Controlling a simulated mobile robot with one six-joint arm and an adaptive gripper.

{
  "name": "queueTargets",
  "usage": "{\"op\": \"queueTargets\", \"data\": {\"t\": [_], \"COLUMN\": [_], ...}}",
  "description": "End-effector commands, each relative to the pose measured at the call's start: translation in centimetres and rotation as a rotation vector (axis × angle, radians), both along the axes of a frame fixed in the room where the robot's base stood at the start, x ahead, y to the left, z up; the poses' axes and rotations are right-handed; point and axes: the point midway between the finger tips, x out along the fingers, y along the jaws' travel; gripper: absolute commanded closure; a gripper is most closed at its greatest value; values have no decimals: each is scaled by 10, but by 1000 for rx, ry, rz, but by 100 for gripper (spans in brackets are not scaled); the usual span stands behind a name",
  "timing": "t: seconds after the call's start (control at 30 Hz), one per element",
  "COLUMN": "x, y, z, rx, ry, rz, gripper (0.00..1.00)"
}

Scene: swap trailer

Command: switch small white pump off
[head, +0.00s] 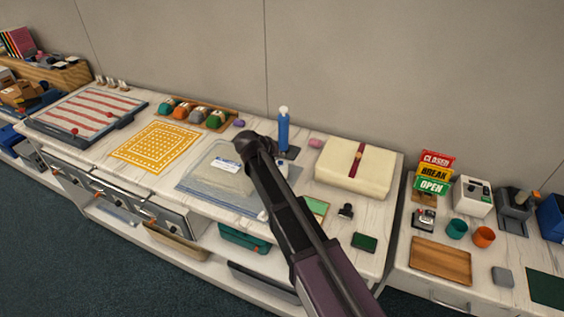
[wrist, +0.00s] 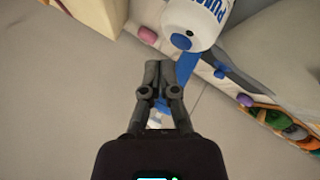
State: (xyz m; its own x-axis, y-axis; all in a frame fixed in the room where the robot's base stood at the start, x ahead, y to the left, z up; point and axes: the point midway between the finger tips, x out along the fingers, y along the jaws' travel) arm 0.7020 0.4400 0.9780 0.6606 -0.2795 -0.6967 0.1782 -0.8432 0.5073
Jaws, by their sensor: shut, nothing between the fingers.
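The small white pump (wrist: 198,20) shows at the top of the wrist view, cut off by the frame edge. It is a white rounded body with large blue lettering and a small blue round part (wrist: 180,42) at its near end. My gripper (wrist: 160,66) is shut and empty, its tips just below and left of the pump and apart from it in the picture. In the head view my gripper (head: 250,146) is above the counter, and my arm hides most or all of the pump. I cannot tell the switch position.
A tall blue bottle (head: 283,130) stands behind my gripper. A clear bag (head: 205,185) with a beige cushion lies left of my arm. A cream folded bundle (head: 335,165) lies right. A pink piece (head: 315,143) and purple piece (head: 238,123) lie near the wall.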

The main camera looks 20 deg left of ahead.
Motion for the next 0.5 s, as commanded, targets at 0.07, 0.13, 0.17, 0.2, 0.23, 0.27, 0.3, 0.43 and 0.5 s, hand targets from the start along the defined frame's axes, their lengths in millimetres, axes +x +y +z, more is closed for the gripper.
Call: {"op": "queueTargets", "data": {"t": [0.07,0.13,0.17,0.2,0.23,0.27,0.3,0.43,0.5], "x": [0,0,0,0,0,0,0,0,0], "y": [0,0,0,0,0,0,0,0,0], "z": [0,0,0,0,0,0,0,4,8], "rx": [0,0,0,0,0,0,0,0,0], "ry": [0,0,0,0,0,0,0,0,0], "rz": [0,0,0,0,0,0,0,0,0], "gripper": [100,100,100,100,100,100,100,100,100]}}
